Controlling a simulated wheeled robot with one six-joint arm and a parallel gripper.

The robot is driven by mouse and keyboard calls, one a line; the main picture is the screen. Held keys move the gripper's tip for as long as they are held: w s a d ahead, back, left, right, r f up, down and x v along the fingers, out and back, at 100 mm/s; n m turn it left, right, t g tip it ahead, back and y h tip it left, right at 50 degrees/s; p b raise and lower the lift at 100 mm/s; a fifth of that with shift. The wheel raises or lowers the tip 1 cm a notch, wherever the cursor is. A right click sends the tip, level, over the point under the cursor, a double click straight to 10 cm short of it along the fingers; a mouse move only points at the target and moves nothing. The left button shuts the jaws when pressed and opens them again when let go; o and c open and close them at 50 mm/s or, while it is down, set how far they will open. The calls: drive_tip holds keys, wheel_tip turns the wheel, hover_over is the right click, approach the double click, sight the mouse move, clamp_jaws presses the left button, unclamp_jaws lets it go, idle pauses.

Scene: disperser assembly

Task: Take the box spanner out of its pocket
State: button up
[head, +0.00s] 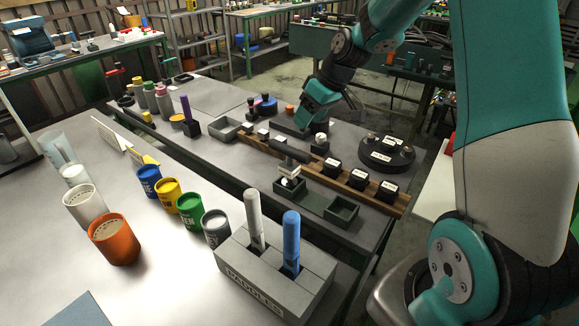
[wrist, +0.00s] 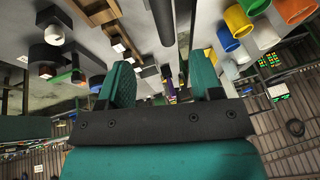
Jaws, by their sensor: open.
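I cannot tell for sure which item is the box spanner. A purple-handled tool (head: 186,107) stands upright in a black block (head: 191,128) farther left. My gripper (head: 318,118) is above the far side of the bench, beyond the rack, and apart from both tools. In the wrist view my gripper (wrist: 162,82) shows two teal fingers spread with nothing held between them. A dark cylinder (wrist: 161,15) shows beyond the fingers, and something purple (wrist: 170,84) shows small between them.
Black blocks with white labels (head: 358,179) sit along the rack. A round black stand (head: 387,155) is to the right. Green trays (head: 342,211) lie at the front edge. Coloured cups (head: 115,238) and a grey paddle holder (head: 275,275) stand on the nearer bench.

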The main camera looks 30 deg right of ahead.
sight(291, 147)
drive_tip(key=p+x, duration=0.1)
drive_tip(key=x, duration=0.5)
drive_tip(key=shift+a+f, duration=0.1)
drive_tip(key=shift+f, duration=0.05)
drive_tip(key=p+x, duration=0.1)
drive_tip(key=x, duration=0.1)
drive_tip(key=p+x, duration=0.1)
drive_tip(key=x, duration=0.1)
drive_tip(key=shift+s+a+f, duration=0.2)
drive_tip(key=shift+a, duration=0.05)
drive_tip(key=shift+w+f, duration=0.1)
drive_tip(key=shift+f, duration=0.3)
clamp_jaws()
